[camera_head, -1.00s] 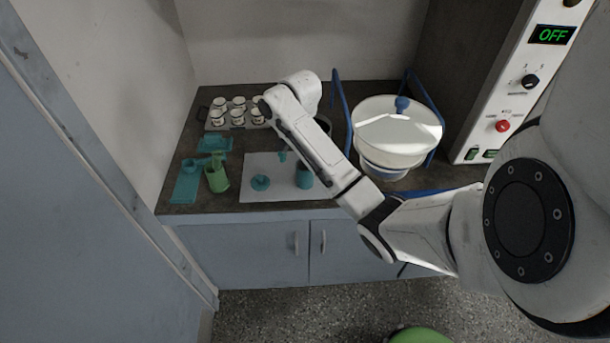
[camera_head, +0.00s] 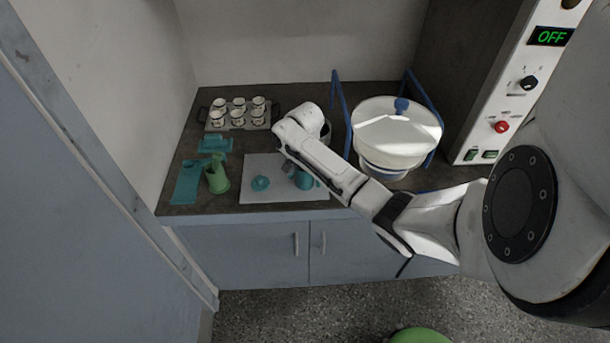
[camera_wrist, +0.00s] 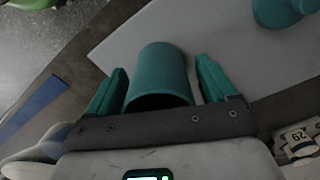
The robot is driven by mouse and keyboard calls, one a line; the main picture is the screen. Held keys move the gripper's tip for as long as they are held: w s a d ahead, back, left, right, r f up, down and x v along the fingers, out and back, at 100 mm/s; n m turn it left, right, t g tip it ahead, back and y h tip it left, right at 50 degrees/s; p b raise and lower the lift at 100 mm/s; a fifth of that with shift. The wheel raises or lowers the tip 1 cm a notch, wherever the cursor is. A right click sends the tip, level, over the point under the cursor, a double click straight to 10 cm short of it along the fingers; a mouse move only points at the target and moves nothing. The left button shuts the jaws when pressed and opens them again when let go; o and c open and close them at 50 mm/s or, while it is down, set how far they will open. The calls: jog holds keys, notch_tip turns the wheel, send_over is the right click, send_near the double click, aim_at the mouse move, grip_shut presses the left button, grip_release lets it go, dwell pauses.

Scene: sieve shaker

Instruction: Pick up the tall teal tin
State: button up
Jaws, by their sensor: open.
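The tall teal tin (camera_wrist: 160,75) stands between the two teal fingers of my gripper (camera_wrist: 160,85) in the wrist view, with a small gap showing on each side. My gripper is open around it. In the head view the tin (camera_head: 303,181) is on the white sheet (camera_head: 283,197), partly hidden by my arm. My fingers are mostly hidden there.
A teal object (camera_head: 260,183) lies left of the tin on the sheet. A green jug (camera_head: 217,177) and teal trays (camera_head: 186,184) stand further left. A rack of cups (camera_head: 239,119) is behind. A lidded sieve bowl (camera_head: 397,133) with blue posts stands at the right.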

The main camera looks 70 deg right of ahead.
jog(key=shift+f, duration=0.5)
jog(key=c, duration=1.1)
jog(key=shift+r, duration=0.15)
